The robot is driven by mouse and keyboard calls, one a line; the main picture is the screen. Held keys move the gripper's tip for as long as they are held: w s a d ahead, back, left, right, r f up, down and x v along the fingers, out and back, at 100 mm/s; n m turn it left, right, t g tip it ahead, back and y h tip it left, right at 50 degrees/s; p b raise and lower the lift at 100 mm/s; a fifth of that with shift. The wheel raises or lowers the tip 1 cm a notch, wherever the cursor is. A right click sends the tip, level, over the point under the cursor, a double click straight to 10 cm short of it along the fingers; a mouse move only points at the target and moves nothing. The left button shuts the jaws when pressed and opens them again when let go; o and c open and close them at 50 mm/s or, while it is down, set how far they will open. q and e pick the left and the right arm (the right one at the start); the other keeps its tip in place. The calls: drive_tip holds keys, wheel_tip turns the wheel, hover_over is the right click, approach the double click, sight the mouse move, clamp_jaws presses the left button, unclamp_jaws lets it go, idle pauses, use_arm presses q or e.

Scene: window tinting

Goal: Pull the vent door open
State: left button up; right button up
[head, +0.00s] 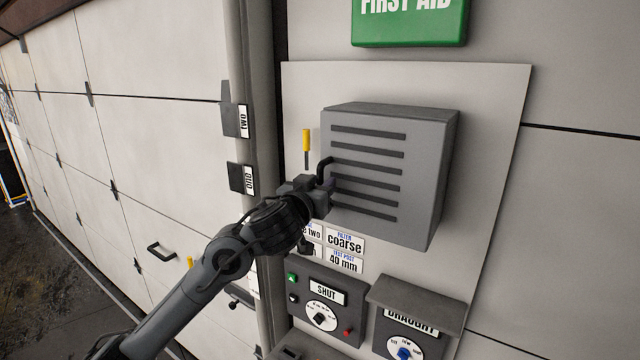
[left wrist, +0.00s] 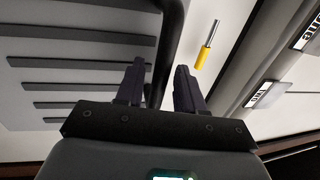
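The vent door is the slatted front of a grey box (head: 425,175) on the wall panel in the head view, and it looks closed. Its dark slats (left wrist: 85,64) fill the left of the left wrist view. A black bar handle (head: 325,167) stands at the door's left edge; it also shows in the left wrist view (left wrist: 170,30). My left gripper (head: 322,190) is at the handle's lower part. In the left wrist view its fingers (left wrist: 160,75) are apart, one on each side of the bar, with small gaps visible. My right gripper is out of view.
A yellow-tipped lever (head: 306,141) stands just left of the box; it also shows in the left wrist view (left wrist: 205,48). Below are label plates (head: 345,242), a dial panel (head: 322,305) and a hooded draught dial (head: 408,335). A green first aid sign (head: 410,25) is above.

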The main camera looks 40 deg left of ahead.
use_arm(q)
drive_tip(key=shift+c, duration=0.3)
clamp_jaws()
drive_tip(key=shift+f, duration=0.1)
